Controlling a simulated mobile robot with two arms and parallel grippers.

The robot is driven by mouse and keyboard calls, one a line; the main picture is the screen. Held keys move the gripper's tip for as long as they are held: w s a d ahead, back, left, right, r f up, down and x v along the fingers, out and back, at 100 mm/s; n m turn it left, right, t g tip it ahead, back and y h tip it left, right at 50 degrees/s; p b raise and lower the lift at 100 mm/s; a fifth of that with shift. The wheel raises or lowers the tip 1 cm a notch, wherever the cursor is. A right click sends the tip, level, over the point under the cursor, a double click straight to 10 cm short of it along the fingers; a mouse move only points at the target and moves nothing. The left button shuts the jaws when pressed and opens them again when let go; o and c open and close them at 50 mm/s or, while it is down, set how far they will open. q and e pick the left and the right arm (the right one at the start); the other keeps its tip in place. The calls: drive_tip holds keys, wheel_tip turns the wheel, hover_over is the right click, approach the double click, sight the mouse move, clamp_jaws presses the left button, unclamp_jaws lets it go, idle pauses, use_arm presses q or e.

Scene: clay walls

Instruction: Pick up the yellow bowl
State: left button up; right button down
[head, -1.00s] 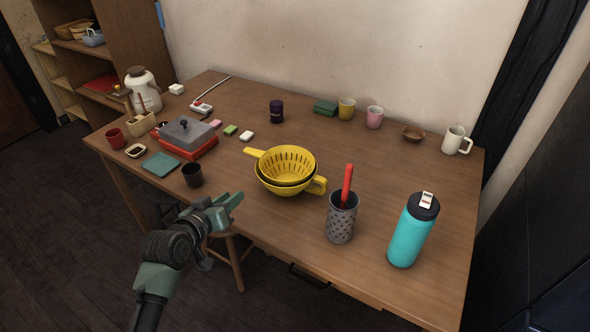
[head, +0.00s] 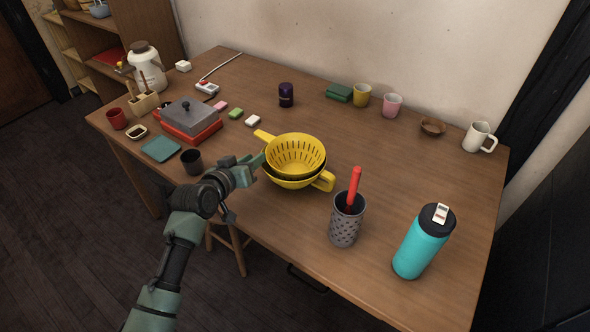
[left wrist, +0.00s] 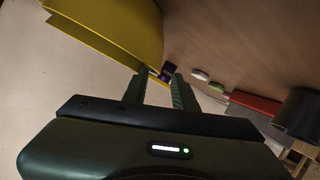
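A yellow slotted colander (head: 296,152) sits nested in a yellow bowl (head: 289,183) near the table's front edge. Only a strip of the bowl's outside and its dark inner edge show below the colander. Yellow handles stick out at the upper left and lower right of the stack; I cannot tell surely which piece each belongs to. My left gripper (head: 259,164) is at the stack's left side, close to the bowl. In the left wrist view, the left gripper (left wrist: 160,88) has its fingers apart with nothing between them, and yellow ware (left wrist: 115,30) fills the upper left. My right gripper is not in view.
A black cup (head: 192,161) stands just left of my gripper. A grey holder (head: 346,222) with a red-handled tool and a teal bottle (head: 420,248) stand to the right. The table (head: 380,165) is clear behind the stack's right side.

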use_arm(q)
drive_tip(key=shift+x, duration=1.9)
drive_tip(key=shift+a, duration=0.15)
drive_tip(key=shift+c, duration=0.6)
clamp_jaws()
drive_tip(key=shift+f, duration=0.15)
